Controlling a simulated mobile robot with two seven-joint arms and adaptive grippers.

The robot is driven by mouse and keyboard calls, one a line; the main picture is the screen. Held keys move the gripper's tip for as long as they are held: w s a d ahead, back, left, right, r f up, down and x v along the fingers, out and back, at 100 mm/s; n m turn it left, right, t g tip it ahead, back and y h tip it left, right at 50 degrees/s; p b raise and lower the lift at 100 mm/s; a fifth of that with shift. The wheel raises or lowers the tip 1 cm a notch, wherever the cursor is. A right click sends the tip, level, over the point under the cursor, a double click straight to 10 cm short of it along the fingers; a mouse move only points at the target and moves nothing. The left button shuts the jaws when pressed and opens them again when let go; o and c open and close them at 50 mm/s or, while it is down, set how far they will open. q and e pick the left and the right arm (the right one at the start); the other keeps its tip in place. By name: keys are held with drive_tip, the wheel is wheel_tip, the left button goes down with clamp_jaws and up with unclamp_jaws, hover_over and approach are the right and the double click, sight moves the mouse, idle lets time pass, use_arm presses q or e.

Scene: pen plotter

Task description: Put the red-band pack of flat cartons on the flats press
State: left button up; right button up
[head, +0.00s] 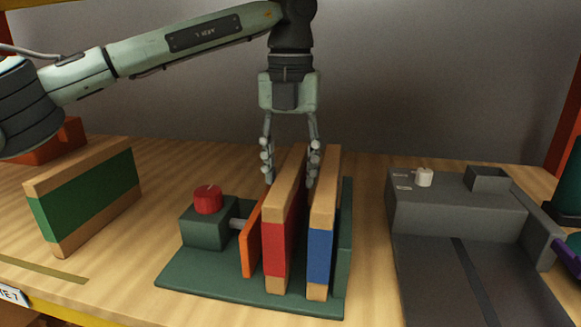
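The red-band pack (277,249) is a tan upright slab with a red middle band. It stands on the green base (215,281) of a fixture with a red knob and an orange plate (253,243), which looks like the flats press. The pack is between the orange plate and a blue-band pack (320,251), with a narrow gap to the blue one. My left gripper (290,180) points down over the far part of the red-band pack. One finger is on each side, spread wider than the pack, so it looks open. My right gripper is not in view.
A green-band pack (87,200) stands on the wooden table at the left. The red knob (208,199) sits on a green block left of the orange plate. A grey machine (452,222) with a white knob stands at the right. Bare table separates it from the green base.

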use_arm(q)
drive_tip(key=shift+r, duration=0.25)
wheel_tip(320, 180, up, 2)
drive_tip(key=shift+r, duration=0.15)
wheel_tip(320, 180, up, 10)
drive_tip(key=shift+f+p, duration=0.25)
drive_tip(key=shift+p, duration=0.05)
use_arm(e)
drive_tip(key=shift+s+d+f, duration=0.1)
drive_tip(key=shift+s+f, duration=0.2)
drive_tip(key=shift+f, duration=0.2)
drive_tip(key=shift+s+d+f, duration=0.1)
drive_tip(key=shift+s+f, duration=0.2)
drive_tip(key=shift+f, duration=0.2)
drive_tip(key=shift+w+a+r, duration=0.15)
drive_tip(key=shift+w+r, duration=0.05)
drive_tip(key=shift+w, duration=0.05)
